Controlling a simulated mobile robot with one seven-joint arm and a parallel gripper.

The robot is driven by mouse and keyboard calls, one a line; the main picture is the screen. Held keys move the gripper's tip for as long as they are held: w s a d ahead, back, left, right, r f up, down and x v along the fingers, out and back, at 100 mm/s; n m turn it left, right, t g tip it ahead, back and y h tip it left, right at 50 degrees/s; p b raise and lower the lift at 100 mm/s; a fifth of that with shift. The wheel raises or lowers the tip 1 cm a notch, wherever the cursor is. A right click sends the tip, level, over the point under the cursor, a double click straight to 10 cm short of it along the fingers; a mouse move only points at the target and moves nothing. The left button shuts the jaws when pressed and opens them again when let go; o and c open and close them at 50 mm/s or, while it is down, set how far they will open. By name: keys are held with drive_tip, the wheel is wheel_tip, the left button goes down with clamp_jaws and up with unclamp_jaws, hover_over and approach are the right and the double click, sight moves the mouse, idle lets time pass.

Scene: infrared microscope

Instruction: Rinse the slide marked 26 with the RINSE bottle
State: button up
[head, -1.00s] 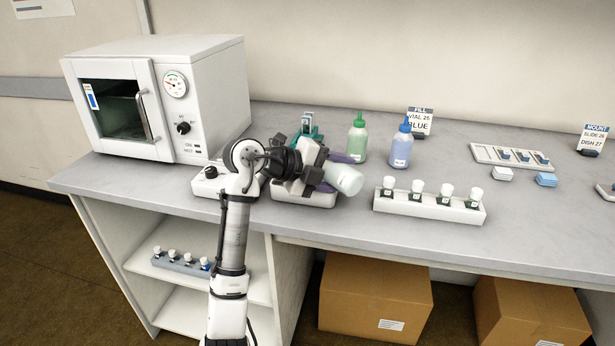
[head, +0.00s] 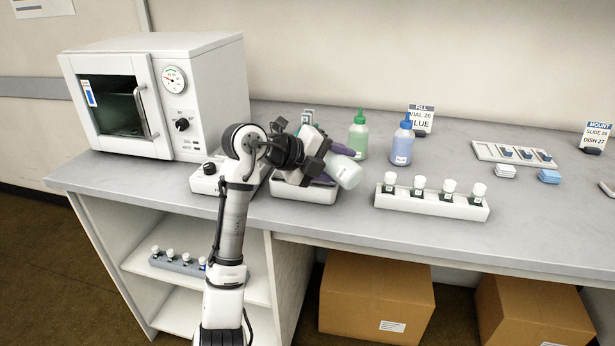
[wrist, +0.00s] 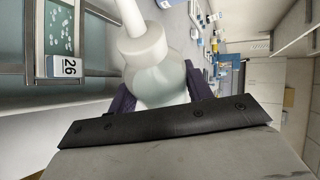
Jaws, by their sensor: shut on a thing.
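A translucent white squeeze bottle (head: 346,173) is held tilted in my gripper (head: 334,165), its base toward the lower right. In the wrist view the bottle (wrist: 155,60) sits between the two purple fingers of my gripper (wrist: 160,98). Its nozzle points to the top edge, and its tip is out of frame. No RINSE lettering shows. The slide (wrist: 60,28), with pale specks and a label reading 26, stands at the left of the wrist view, apart from the visible nozzle. In the head view my gripper mostly hides the teal slide stand (head: 307,118).
A white-based unit (head: 300,208) lies under my gripper. Green (head: 358,138) and blue (head: 402,144) bottles stand to its right, behind a white rack (head: 430,204) of capped vials. A white oven (head: 155,95) stands left. A slide tray (head: 482,152) lies at the right.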

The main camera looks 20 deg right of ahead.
drive_tip(key=shift+w+a+r+m+t+y+b, duration=0.15)
drive_tip(key=shift+w+r+m+t+y+b, duration=0.15)
drive_tip(key=shift+m+t+y+b, duration=0.3)
drive_tip(key=shift+r+m, duration=0.25)
drive_tip(key=shift+m, duration=0.05)
drive_tip(key=w+r+m+t+b, duration=0.1)
drive_tip(key=w+a+r+m+t+y+b, duration=0.1)
drive_tip(key=shift+w+t, duration=0.1)
drive_tip(key=shift+t, duration=0.2)
drive_tip(key=shift+w+a+r+m+t, duration=0.15)
drive_tip(key=shift+w+r+m+t, duration=0.35)
drive_tip(key=shift+m, duration=0.2)
drive_tip(key=shift+b, duration=0.35)
